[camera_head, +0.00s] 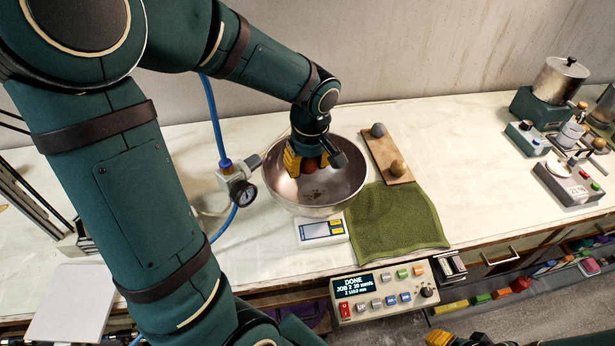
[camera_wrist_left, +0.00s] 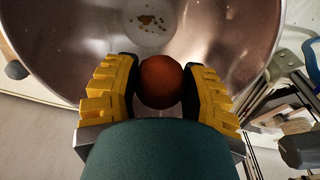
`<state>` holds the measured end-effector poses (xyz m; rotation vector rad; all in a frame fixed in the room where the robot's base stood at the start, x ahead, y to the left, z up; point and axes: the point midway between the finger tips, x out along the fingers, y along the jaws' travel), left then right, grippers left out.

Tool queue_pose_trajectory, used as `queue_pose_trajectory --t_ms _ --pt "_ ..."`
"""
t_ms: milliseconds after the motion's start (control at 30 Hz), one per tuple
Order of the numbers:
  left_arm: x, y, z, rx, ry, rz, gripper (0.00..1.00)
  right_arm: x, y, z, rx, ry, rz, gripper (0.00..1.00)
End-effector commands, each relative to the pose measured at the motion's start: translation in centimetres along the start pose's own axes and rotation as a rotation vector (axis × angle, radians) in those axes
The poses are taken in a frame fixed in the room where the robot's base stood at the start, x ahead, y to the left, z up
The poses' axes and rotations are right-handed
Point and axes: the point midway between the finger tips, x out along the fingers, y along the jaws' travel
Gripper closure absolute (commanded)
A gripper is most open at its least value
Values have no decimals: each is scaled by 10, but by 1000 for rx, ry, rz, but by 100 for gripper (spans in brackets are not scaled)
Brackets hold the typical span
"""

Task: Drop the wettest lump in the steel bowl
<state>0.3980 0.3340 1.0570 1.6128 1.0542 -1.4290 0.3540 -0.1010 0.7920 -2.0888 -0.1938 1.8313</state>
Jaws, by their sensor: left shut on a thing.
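My left gripper (camera_head: 308,160) is shut on a dark reddish-brown round lump (camera_wrist_left: 161,82), held between its yellow fingers. In the head view the lump (camera_head: 309,166) shows just below the fingers, over the inside of the steel bowl (camera_head: 338,192). I cannot tell the exact gap to the bowl's bottom. Brown specks lie on the bowl's floor in the wrist view. A grey lump (camera_head: 377,130) and a tan lump (camera_head: 397,167) sit on a wooden board (camera_head: 384,149) right of the bowl. My right gripper (camera_head: 458,340) only partly shows at the bottom edge.
A control box (camera_head: 382,292) is at the table's front.

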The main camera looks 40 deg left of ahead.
Motion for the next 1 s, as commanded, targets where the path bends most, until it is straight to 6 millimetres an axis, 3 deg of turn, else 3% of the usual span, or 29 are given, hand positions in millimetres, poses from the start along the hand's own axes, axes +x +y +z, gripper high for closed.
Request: queue_pose_trajectory --t_ms 33,100,433,567,1000 --pt "0 0 0 0 0 0 46 0 0 0 0 0 0 55" --pt "0 0 0 0 0 0 21 0 0 0 0 1 0 55" --pt "-1 0 0 0 0 0 21 0 0 -1 0 2 0 55" --pt "-11 0 0 -1 2 2 21 0 0 -1 0 2 0 55" --pt "-94 1 0 -1 2 4 21 0 0 0 0 1 0 55"
